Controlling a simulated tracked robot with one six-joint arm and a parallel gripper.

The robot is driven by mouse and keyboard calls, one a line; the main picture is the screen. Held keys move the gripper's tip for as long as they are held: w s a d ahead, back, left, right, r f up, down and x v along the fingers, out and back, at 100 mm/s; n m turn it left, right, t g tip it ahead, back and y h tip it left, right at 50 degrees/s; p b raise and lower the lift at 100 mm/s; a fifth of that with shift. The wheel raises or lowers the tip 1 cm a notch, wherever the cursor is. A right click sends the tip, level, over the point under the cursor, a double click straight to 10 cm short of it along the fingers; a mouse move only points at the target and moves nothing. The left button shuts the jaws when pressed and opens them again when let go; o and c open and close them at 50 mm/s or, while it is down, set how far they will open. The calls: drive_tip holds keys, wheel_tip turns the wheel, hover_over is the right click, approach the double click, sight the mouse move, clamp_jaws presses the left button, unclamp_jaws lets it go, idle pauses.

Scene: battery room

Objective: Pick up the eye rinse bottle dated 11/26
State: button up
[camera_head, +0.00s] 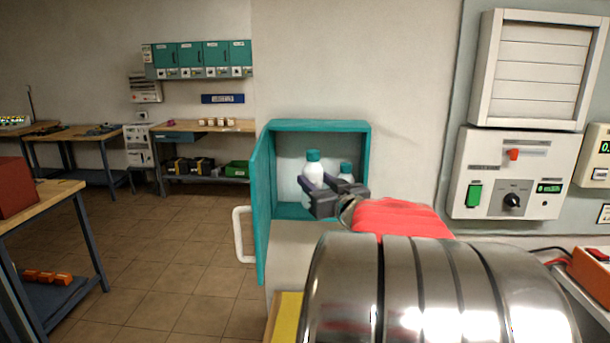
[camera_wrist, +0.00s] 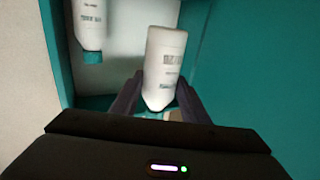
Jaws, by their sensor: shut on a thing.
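Two white bottles with teal caps stand in an open teal wall cabinet (camera_head: 320,126). In the head view the left bottle (camera_head: 313,168) looks larger and the right bottle (camera_head: 346,170) is partly hidden behind my gripper (camera_head: 335,192). In the wrist view, where the bottles appear cap-down, my gripper (camera_wrist: 158,97) is shut on one white bottle (camera_wrist: 164,62), with a finger on each side near its cap end. The other bottle (camera_wrist: 88,22) is apart at upper left. Both labels have print, but the dates are too small to read.
The cabinet's teal door (camera_head: 262,205) stands open on the left, with a white handle (camera_head: 240,233). Teal cabinet walls are close around the held bottle. A control panel (camera_head: 512,172) is on the right wall. Workbenches (camera_head: 205,128) stand at the back left, with open tiled floor before them.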

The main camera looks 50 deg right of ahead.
drive_tip(key=v, duration=0.7)
drive_tip(key=shift+s+d, duration=0.15)
drive_tip(key=shift+d, duration=0.25)
